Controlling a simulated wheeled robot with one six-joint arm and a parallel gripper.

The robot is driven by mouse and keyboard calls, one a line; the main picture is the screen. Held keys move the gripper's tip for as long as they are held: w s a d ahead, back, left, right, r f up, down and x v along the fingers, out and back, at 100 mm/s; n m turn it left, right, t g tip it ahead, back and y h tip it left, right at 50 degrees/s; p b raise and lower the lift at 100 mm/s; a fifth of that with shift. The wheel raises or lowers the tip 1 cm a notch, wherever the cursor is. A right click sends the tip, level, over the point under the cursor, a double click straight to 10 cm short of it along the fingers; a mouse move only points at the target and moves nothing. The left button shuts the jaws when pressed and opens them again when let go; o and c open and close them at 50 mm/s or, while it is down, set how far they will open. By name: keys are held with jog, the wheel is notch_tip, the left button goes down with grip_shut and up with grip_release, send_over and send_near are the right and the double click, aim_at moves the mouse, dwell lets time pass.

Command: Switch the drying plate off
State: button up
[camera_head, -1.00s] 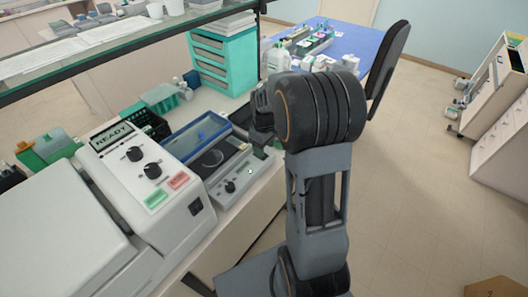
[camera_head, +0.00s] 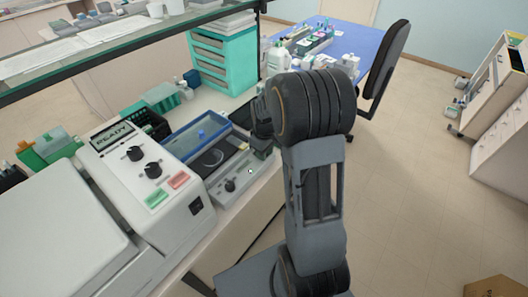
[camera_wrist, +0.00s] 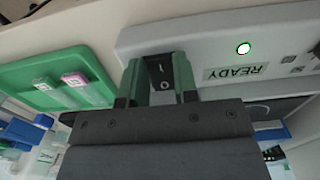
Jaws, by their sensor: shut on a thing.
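The drying plate (camera_head: 240,165) is a low grey unit with a dark top, a black knob and a small pale lamp, left of my arm in the head view. In the wrist view its pale housing (camera_wrist: 215,45) shows upside down, with a READY label and a lamp (camera_wrist: 243,48) glowing green-white. A black rocker switch (camera_wrist: 160,70) marked I and O sits at the housing's end. My gripper (camera_wrist: 160,86) has its fingers on either side of this switch, shut on it. Which side of the rocker is pressed I cannot tell. My arm hides the gripper tips in the head view.
A white machine (camera_head: 150,180) with its own READY display stands left of the plate. A blue-edged tray (camera_head: 200,132) lies behind it. A green tray (camera_wrist: 30,75) with pink- and white-topped items is beside the gripper. A glass shelf (camera_head: 110,45) runs above the bench.

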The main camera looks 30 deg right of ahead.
jog(key=c, duration=0.3)
jog(key=shift+w+a+r+g+h+p, duration=0.15)
jog(key=shift+r+g+h+p, duration=0.2)
jog(key=shift+g+p, duration=0.45)
jog(key=shift+c, duration=0.2)
jog(key=shift+w+f+g+h+p, duration=0.15)
jog(key=shift+w+g+h+p, duration=0.1)
jog(key=shift+g+p, duration=0.4)
jog(key=shift+s, duration=0.1)
jog(key=o, duration=0.9)
jog(key=b+v, duration=0.1)
jog(key=v, duration=1.2)
jog(key=shift+a+r, duration=0.1)
jog(key=shift+r, duration=0.3)
